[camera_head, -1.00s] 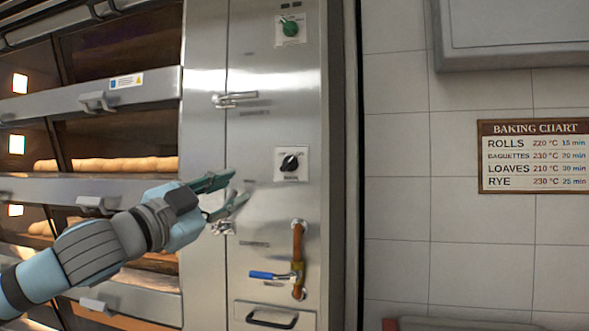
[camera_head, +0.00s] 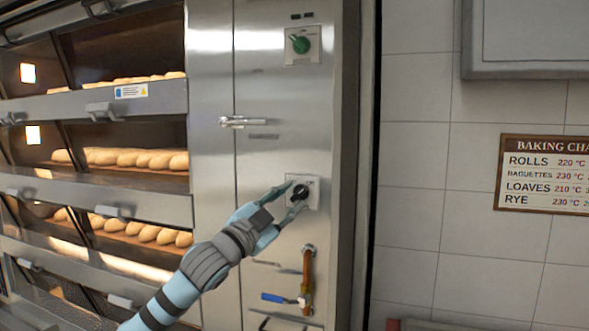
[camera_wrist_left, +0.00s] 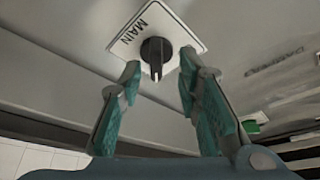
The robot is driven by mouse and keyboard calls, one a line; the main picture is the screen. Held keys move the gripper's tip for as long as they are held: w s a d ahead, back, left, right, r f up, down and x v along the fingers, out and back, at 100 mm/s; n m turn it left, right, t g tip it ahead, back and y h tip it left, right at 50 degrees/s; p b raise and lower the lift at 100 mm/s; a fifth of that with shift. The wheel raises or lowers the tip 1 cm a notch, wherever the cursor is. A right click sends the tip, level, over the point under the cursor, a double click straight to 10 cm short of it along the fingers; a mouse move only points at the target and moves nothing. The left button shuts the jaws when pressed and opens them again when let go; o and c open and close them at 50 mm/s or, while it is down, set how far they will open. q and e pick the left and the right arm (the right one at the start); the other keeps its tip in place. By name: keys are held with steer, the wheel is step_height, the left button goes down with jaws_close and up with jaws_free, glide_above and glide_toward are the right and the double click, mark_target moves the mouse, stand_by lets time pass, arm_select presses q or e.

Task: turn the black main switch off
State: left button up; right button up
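The black main switch (camera_head: 301,192) is a round knob on a white plate on the steel oven panel. In the left wrist view the black knob (camera_wrist_left: 156,56) sits on a plate (camera_wrist_left: 178,30) marked MAIN. My left gripper (camera_head: 290,195) is at the switch, its fingers partly over the plate. In the left wrist view the left gripper (camera_wrist_left: 160,70) is open, with one finger on each side of the knob and a gap visible on both sides. The right gripper is not in view.
A green knob (camera_head: 301,44) is higher on the panel. A copper pipe with a blue-handled valve (camera_head: 283,299) is below the switch. A door latch (camera_head: 245,122) juts out above left. Oven decks with bread (camera_head: 135,158) are at the left.

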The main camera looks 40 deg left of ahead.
arm_select(q)
steer(key=shift+w+d+p, duration=0.1)
steer(key=shift+w+p, duration=0.2)
steer(key=shift+w, duration=0.8)
steer(key=shift+s, duration=0.1)
